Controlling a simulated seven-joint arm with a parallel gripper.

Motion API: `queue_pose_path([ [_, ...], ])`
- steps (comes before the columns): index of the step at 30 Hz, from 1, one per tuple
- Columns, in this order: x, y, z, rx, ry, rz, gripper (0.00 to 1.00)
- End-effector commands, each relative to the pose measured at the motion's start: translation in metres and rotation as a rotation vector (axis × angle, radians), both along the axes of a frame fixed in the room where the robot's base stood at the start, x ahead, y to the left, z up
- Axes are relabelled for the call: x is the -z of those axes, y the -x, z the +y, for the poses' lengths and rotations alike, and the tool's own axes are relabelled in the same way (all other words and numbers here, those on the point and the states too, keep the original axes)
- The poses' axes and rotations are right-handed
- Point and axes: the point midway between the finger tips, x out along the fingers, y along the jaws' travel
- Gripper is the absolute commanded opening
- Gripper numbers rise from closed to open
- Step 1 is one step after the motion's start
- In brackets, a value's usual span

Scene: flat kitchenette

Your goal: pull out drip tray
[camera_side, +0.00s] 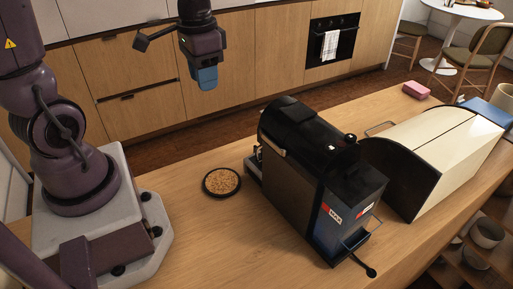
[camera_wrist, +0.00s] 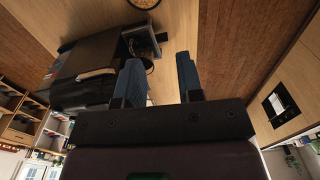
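The black coffee machine (camera_side: 305,170) stands on the wooden counter, and it also shows upper left in the wrist view (camera_wrist: 88,70). A grey, tray-like part, apparently the drip tray (camera_side: 254,172), juts from its base on the side facing my arm, partly hidden in the side view. It also shows in the wrist view (camera_wrist: 143,42), just beyond my fingers. My gripper (camera_side: 207,78) hangs high above and behind the counter, apart from the machine. In the wrist view its two blue fingers (camera_wrist: 160,78) are spread with nothing between them.
A round dark dish of brown grains (camera_side: 221,181) sits on the counter left of the machine. A cream bread-bin-like box (camera_side: 430,150) stands to its right. A pink block (camera_side: 416,90) lies farther back. Counter (camera_side: 190,235) around the dish is clear.

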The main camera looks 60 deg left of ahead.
Motion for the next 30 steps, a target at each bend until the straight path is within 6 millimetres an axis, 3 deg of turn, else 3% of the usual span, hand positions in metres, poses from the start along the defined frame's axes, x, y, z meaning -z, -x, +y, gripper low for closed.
queue_pose_path([
  [7, 0.073, -0.040, 0.034, 0.364, 0.213, 0.067, 0.34],
  [13, 0.122, -0.077, 0.048, 0.821, 0.372, -0.098, 0.34],
  [18, 0.122, -0.106, 0.049, 1.213, 0.331, -0.248, 0.34],
  [21, 0.120, -0.110, 0.052, 1.357, 0.297, -0.281, 0.34],
  [30, 0.134, -0.109, 0.045, 1.467, 0.287, -0.299, 0.34],
])
